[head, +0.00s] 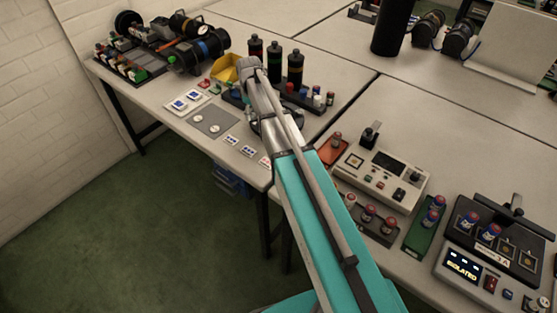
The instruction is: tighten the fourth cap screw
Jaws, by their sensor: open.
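My gripper (284,113) is open at the end of my teal and grey arm, over the near edge of the left bench. My wrist hides most of it, and its fingertips do not show clearly. A dark cylinder with a green-tinted end (190,57) lies at the back left of that bench, apart from my gripper. A blue-ringed dark cylinder part (210,43) is beside it. I cannot make out single cap screws or tell which is the fourth. A grey plate with small round parts (213,122) lies left of my wrist.
Several dark bottles (275,66) and a yellow bin (224,74) stand close behind my wrist. A control box (383,178), a green rack (425,228) and a station showing "ISOLATED" (464,268) crowd the right bench. Open green floor (130,235) lies at the left.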

